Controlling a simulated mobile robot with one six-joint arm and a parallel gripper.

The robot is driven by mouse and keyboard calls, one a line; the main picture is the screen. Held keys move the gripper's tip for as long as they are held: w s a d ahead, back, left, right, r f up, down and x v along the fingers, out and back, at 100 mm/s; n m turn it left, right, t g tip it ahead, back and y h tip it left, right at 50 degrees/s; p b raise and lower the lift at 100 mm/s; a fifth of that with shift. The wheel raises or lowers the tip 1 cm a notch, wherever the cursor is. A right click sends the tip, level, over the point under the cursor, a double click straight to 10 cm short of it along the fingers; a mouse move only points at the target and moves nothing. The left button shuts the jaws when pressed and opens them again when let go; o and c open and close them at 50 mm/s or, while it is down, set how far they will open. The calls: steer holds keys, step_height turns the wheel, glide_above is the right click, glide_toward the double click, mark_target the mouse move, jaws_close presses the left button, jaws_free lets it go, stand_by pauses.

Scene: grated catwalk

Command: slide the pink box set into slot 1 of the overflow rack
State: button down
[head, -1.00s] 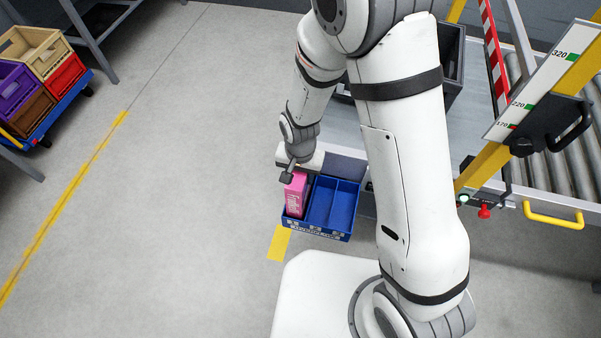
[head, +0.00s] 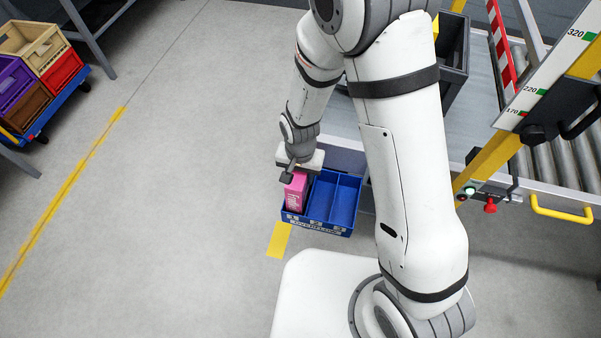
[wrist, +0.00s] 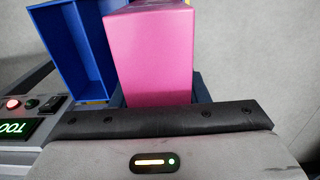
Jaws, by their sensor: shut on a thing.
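The pink box (head: 296,194) stands upright in the leftmost compartment of the blue overflow rack (head: 322,227), behind the front wall at the number 1. The other compartments of the rack look empty. My gripper (head: 291,176) is above the rack's left end, shut on the top of the pink box. In the wrist view the pink box (wrist: 150,60) rises from the dark jaw pad, with the blue rack (wrist: 68,45) beside it on the left. The bottom of the box is hidden inside the rack, so I cannot tell whether it touches the floor of the compartment.
A grey bench (head: 350,125) with a dark bin (head: 456,60) stands behind the rack. A yellow post with a height scale (head: 545,85) and a roller conveyor (head: 575,160) are on the right. The floor on the left is clear up to a cart of coloured crates (head: 35,85).

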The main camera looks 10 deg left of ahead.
stand_by(0.3)
steer(key=shift+c, duration=1.8)
jaws_free()
steer(key=shift+r, duration=0.15)
steer(key=shift+r+p, duration=2.75)
steer(key=shift+r, duration=1.15)
steer(key=shift+r, duration=0.1)
steer(key=w+d+r, duration=0.2)
steer(key=d+r, duration=0.5)
steer(key=r, duration=0.2)
steer(key=s+d+r+t, duration=0.1)
steer(key=s+d+r, duration=0.3)
steer(key=d+r, duration=0.4)
steer(key=s+d+r+n+t, duration=0.1)
steer(key=s+d+r, duration=0.4)
steer(key=d+r, duration=0.3)
steer(key=shift+s+d+t, duration=0.2)
steer(key=shift+t, duration=0.1)
